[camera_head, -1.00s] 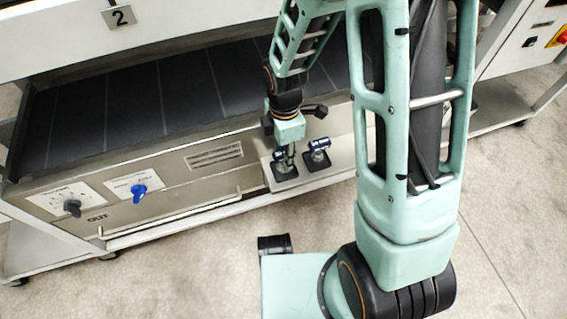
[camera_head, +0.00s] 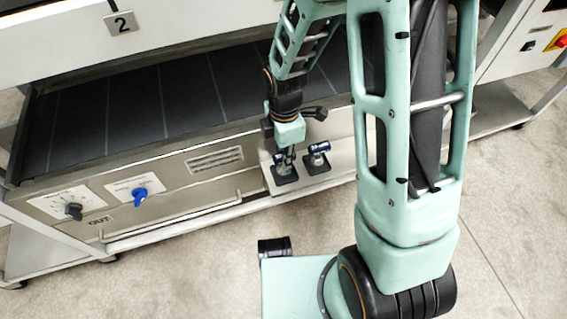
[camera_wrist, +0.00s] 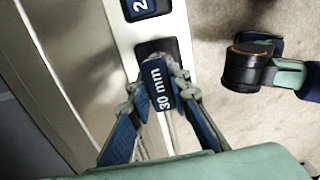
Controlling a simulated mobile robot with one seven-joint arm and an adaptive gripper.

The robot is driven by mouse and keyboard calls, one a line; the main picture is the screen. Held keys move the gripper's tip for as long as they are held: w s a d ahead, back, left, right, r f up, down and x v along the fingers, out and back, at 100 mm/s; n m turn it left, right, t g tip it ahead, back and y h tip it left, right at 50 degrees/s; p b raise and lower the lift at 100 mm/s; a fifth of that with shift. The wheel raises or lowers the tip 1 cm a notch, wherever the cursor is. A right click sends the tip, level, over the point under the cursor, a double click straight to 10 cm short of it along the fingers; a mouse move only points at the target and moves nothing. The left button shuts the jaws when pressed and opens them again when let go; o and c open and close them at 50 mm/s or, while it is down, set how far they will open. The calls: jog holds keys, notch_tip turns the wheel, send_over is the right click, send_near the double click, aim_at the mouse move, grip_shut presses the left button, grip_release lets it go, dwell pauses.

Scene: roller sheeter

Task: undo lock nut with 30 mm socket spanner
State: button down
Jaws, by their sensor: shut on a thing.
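The 30 mm socket spanner (camera_wrist: 158,83) has a dark blue handle marked "30 mm" and stands at a dark square holder (camera_wrist: 150,47) on the pale shelf. My gripper (camera_wrist: 157,88) is shut on its handle, one finger on each side. In the head view my gripper (camera_head: 284,160) is low over the left of two dark holders and mostly hides this spanner. A second spanner (camera_head: 318,149) with a blue handle stands in the right holder. Part of its label, a "2", shows in the wrist view (camera_wrist: 141,8). No lock nut can be made out.
The sheeter's dark belt (camera_head: 130,105) lies behind the shelf (camera_head: 341,158). A front panel with a black knob (camera_head: 73,211) and a blue knob (camera_head: 139,194) is at left. My arm covers the right middle. Open floor (camera_head: 180,280) lies in front.

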jog(key=shift+r+p, duration=1.8)
jog(key=shift+r, duration=0.5)
jog(key=shift+f, duration=0.1)
jog(key=c, duration=2.4)
grip_release()
grip_shut()
